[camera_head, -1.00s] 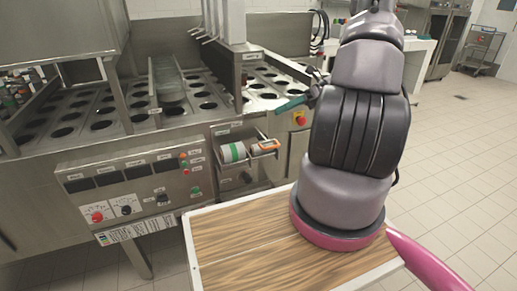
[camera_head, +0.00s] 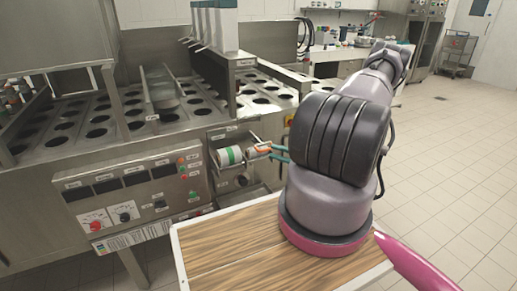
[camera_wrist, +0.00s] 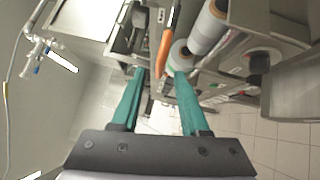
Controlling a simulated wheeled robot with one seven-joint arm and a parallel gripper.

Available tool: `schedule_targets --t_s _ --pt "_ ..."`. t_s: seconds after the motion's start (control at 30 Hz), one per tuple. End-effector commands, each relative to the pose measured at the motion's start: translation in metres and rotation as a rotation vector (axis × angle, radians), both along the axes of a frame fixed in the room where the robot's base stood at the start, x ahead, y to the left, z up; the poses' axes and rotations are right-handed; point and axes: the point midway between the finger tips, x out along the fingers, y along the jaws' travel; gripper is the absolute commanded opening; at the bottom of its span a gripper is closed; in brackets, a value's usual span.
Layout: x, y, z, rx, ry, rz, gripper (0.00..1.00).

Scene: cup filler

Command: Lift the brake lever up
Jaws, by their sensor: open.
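The brake lever appears to be the orange part (camera_head: 263,149) at the right end of the film roll holder on the machine's front. In the wrist view the orange lever (camera_wrist: 165,48) is a slim upright bar just beyond the fingertips, lined up between them. My gripper (camera_head: 272,154) has teal fingers, partly hidden behind my arm in the head view. In the wrist view my gripper (camera_wrist: 160,73) is open, one finger on each side of the lever's line. I cannot tell whether either finger touches it.
A white and green film roll (camera_head: 229,156) sits left of the lever; pale rolls (camera_wrist: 208,28) show close to the right finger in the wrist view. A control panel (camera_head: 130,190) is further left. A wood-topped surface (camera_head: 225,245) lies below. Open floor is on the right.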

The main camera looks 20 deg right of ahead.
Motion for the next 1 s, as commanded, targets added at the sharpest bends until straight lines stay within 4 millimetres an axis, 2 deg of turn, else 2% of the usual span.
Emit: schedule_targets --t_s 0.2,0.4,0.8,0.87,0.9,0.93,1.0 --pt "0.028 0.032 0.005 0.0 -0.001 0.004 0.45" --pt "0.045 0.05 0.008 -0.001 -0.001 0.003 0.45" --pt "0.051 0.056 0.009 -0.002 0.0 0.002 0.45" --pt "0.051 0.056 0.009 -0.002 0.0 0.002 0.22" --pt "0.051 0.056 0.009 -0.002 0.0 0.002 0.07" --pt "0.051 0.056 0.009 -0.002 0.0 0.002 0.0" --pt "0.051 0.056 0.009 -0.002 0.0 0.002 0.0"
